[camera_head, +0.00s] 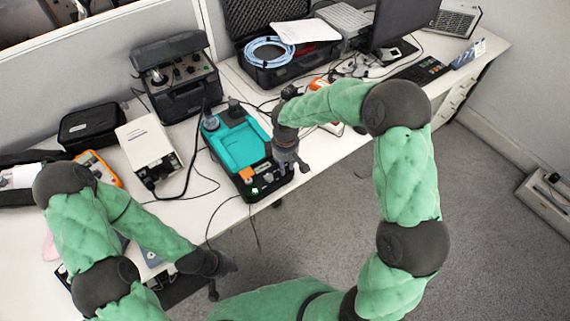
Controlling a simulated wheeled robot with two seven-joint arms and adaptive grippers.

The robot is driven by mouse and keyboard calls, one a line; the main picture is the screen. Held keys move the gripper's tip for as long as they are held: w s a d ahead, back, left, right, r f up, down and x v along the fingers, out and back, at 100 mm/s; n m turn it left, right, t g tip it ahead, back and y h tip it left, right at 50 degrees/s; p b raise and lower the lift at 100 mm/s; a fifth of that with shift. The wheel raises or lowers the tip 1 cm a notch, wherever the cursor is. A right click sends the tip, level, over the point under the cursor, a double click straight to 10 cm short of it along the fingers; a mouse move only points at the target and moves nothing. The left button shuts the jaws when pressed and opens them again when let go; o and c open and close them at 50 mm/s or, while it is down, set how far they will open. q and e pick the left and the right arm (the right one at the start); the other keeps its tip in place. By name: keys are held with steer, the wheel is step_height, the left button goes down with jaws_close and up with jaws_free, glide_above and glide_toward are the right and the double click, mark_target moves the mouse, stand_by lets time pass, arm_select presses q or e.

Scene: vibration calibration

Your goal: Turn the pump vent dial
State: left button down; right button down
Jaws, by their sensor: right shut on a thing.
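The pump is a teal-topped unit (238,143) with a black base, standing near the table's front edge. Its front panel has an orange part (247,175), a green light and small dark knobs. My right gripper (291,168) reaches down at the pump's right front corner. It is shut on a small part there, which I take to be the vent dial; the gripper hides it. My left gripper (216,281) hangs low in front of the table, away from the pump. Its fingers are too small and dark to read.
A white box unit (146,145) and a black instrument case (178,85) stand left of the pump. An open black case with blue cable (268,53) lies behind. Loose cables cross the table (208,168). Floor (330,215) is clear in front.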

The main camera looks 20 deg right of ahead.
steer(key=m, duration=0.4)
steer(key=shift+s+f+m, duration=0.25)
steer(key=shift+s+m, duration=0.05)
steer(key=shift+s, duration=0.05)
steer(key=m, duration=0.3)
steer(key=shift+a+m, duration=0.1)
steer(key=shift+m, duration=0.2)
steer(key=m, duration=0.3)
steer(key=shift+s+a+f+m+b, duration=0.1)
steer(key=shift+s+m+b, duration=0.05)
steer(key=shift+m+b, duration=0.2)
steer(key=shift+a+m, duration=0.1)
steer(key=shift+m, duration=1.65)
steer(key=c, duration=1)
jaws_free()
steer(key=shift+a, duration=0.1)
steer(key=shift+c, duration=0.2)
steer(key=shift+w+r, duration=0.25)
steer(key=shift+r, duration=0.05)
